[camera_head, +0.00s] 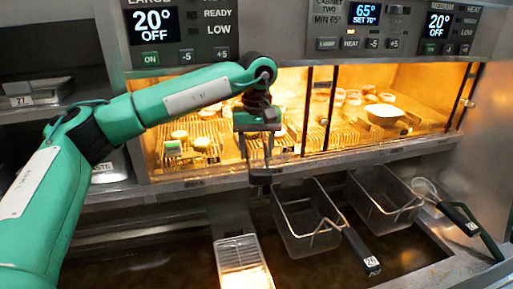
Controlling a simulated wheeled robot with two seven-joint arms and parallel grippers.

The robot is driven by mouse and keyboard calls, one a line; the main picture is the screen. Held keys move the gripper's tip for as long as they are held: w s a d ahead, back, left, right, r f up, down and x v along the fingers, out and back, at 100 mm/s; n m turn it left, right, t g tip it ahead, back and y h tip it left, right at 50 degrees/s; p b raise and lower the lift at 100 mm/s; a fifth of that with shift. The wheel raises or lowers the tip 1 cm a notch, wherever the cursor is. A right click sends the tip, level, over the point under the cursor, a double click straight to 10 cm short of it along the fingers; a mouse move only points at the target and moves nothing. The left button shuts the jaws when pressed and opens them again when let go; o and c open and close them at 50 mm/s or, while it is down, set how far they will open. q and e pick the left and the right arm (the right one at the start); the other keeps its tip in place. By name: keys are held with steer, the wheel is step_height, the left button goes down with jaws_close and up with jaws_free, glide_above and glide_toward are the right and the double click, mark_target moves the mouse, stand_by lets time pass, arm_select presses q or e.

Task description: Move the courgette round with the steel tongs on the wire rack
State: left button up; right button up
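My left gripper (258,150) hangs down in front of the lit holding cabinet, at its left-centre. Two thin steel prongs point down below its green block; I cannot tell whether they are the steel tongs or my fingers, nor whether they are apart or closed. A dark piece (261,178) shows at their lower end, near the cabinet's front ledge. Behind, in the cabinet, a wire rack (213,128) carries small pale rounds (201,143); which is the courgette round is too small to tell. My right gripper is not in view.
Fry baskets (308,232) (382,205) with black handles hang over the dark oil below. A narrow lit steel tray (243,262) stands at front centre. A pale bowl (384,114) and several food pieces lie in the cabinet's right part. Control panels (180,30) sit above.

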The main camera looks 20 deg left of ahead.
arm_select(q)
steer(key=shift+r, duration=0.1)
steer(key=s+d+r+b, duration=0.2)
steer(key=s+d, duration=0.3)
steer(key=s, duration=0.3)
steer(key=s+d+r+b, duration=0.2)
steer(key=s+d, duration=0.4)
steer(key=s, duration=0.2)
steer(key=shift+s, duration=0.3)
stand_by(0.5)
steer(key=shift+d+f, duration=0.1)
stand_by(0.4)
